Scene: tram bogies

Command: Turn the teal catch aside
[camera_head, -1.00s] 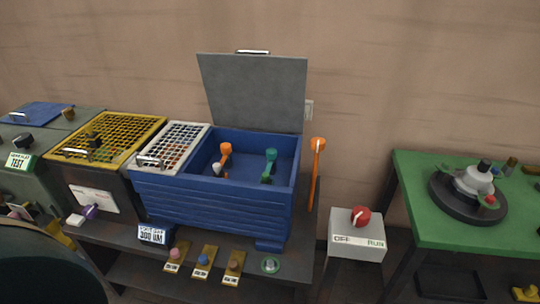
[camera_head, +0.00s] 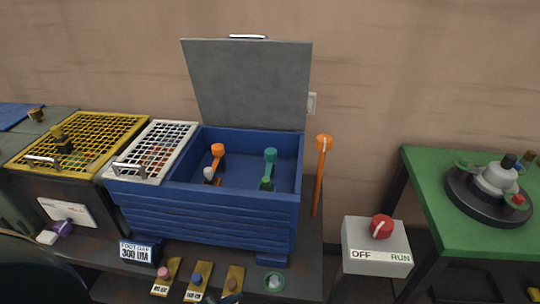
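The teal catch (camera_head: 270,155) stands upright inside the open blue box (camera_head: 210,217), toward the right of its interior. It has a rounded teal head and a green lower part near the box floor. An orange catch (camera_head: 218,152) stands to its left in the same box, with a pale grey knob beside its foot. The box's grey lid (camera_head: 248,85) is raised and leans back toward the wall. Neither gripper can be made out in the head view. A small dark shape shows at the bottom edge, too cut off to identify.
A white grate (camera_head: 152,150) and a yellow grate (camera_head: 80,138) lie left of the opening. An orange lever (camera_head: 322,170) rises right of the box. A grey switch box (camera_head: 376,252) with a red knob and a green table (camera_head: 480,240) stand farther right.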

